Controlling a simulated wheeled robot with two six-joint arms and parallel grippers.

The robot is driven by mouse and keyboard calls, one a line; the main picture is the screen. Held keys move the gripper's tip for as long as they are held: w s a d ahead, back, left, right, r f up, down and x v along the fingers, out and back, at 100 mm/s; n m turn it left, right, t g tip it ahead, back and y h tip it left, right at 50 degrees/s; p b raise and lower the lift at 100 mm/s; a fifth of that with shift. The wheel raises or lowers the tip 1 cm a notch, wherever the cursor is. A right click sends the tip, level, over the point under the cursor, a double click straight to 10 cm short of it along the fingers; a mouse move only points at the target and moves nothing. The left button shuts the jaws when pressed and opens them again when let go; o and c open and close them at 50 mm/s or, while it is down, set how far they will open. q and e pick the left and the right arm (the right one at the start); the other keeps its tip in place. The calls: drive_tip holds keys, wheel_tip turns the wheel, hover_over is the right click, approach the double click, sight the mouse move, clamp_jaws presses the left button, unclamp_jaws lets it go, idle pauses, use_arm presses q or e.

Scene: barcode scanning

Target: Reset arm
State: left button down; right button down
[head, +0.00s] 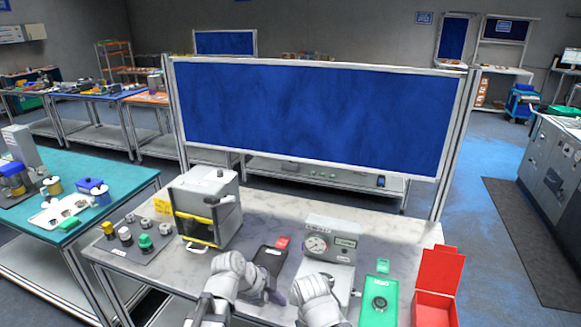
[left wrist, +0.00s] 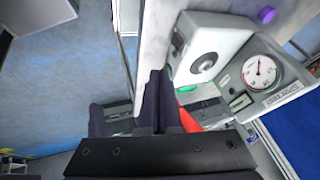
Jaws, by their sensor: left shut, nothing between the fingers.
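My left gripper (head: 272,296) is low over the front of the marble-topped table in the head view, beside the dark device. Its two dark fingers (left wrist: 155,102) lie together in the left wrist view, with nothing between them. My right arm's white wrist (head: 320,300) is in front of the gauge machine. The fingers of that gripper cannot be made out. The grey gauge machine (head: 335,238) stands upright at the table's middle and also shows in the left wrist view (left wrist: 282,92).
A white machine with a yellow-edged opening (head: 205,205) stands left of my arms. A grey tray with knobs (head: 135,240) is farther left. A green plate (head: 378,302) and an open red box (head: 438,282) lie right. A blue panel (head: 315,115) rises behind the table.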

use_arm(q)
drive_tip(key=s+a+f+n+g+y+b, duration=0.2)
drive_tip(key=s+f+n+y, duration=0.5)
drive_tip(key=s+n, duration=0.5)
drive_tip(key=n+g+b, duration=0.1)
drive_tip(key=n, duration=0.2)
drive_tip(key=shift+a, duration=0.15)
drive_tip(key=shift+s, duration=0.1)
